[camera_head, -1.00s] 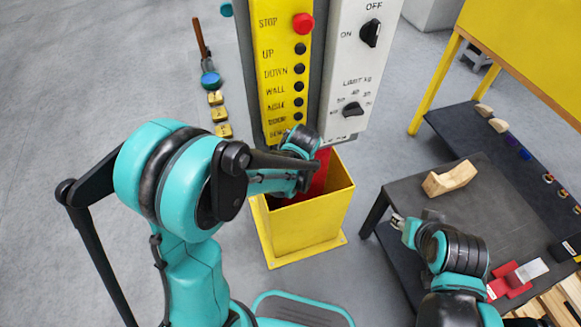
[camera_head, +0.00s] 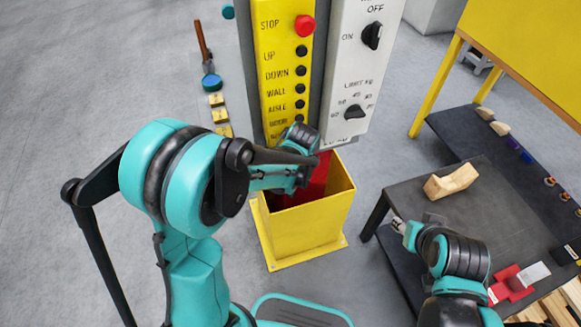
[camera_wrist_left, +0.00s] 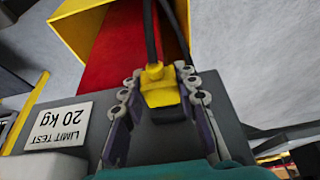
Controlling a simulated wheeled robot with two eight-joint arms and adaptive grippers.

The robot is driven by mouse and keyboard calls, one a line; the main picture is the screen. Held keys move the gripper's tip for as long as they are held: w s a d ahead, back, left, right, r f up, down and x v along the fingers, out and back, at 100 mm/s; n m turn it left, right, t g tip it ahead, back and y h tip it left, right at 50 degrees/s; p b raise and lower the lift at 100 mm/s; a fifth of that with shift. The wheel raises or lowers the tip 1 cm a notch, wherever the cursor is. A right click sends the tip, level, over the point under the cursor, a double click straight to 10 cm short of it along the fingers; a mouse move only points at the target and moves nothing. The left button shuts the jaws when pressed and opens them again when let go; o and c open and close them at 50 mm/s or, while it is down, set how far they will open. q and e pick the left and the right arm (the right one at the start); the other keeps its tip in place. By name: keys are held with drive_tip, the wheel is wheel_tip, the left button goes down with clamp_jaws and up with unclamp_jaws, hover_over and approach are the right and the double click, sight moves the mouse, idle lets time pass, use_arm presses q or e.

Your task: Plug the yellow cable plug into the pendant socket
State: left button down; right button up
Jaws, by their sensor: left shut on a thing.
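The yellow plug (camera_wrist_left: 160,88) with its black cable (camera_wrist_left: 151,35) sits between the fingers of my left gripper (camera_wrist_left: 158,95) in the left wrist view. It is close to a dark grey surface (camera_wrist_left: 75,130); I cannot tell whether they touch. In the head view the left gripper is at the pendant's lower end, its fingertips hidden by the arm. The pendant has a yellow button panel (camera_head: 272,95) and a white knob panel (camera_head: 352,75). I cannot make out its socket. My right gripper (camera_head: 399,226) is beside the dark table; its jaws are too small to read.
An open yellow bin (camera_head: 310,225) with something red (camera_head: 320,175) inside stands below the pendant. A dark table (camera_head: 490,215) with a wooden block (camera_head: 451,181) is at the right. A white "LIMIT TEST 20 kg" label (camera_wrist_left: 60,127) shows in the wrist view.

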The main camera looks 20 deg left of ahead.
use_arm(q)
drive_tip(key=shift+w+a, duration=0.4)
drive_tip(key=shift+w, duration=0.15)
drive_tip(key=c, duration=1.1)
unclamp_jaws()
drive_tip(key=shift+o, duration=0.2)
drive_tip(key=v, duration=1.2)
drive_tip(key=shift+s, duration=0.1)
drive_tip(key=s+a+m+t+h, duration=0.1)
drive_tip(key=s+m, duration=0.2)
drive_tip(key=s, duration=0.4)
drive_tip(key=s+a+r+m+t+h, duration=0.1)
drive_tip(key=s+a+m+t, duration=0.1)
drive_tip(key=s, duration=0.6)
drive_tip(key=shift+s+a+r+m+t, duration=0.25)
drive_tip(key=shift+a+r+m+t, duration=0.05)
drive_tip(key=shift+m, duration=0.6)
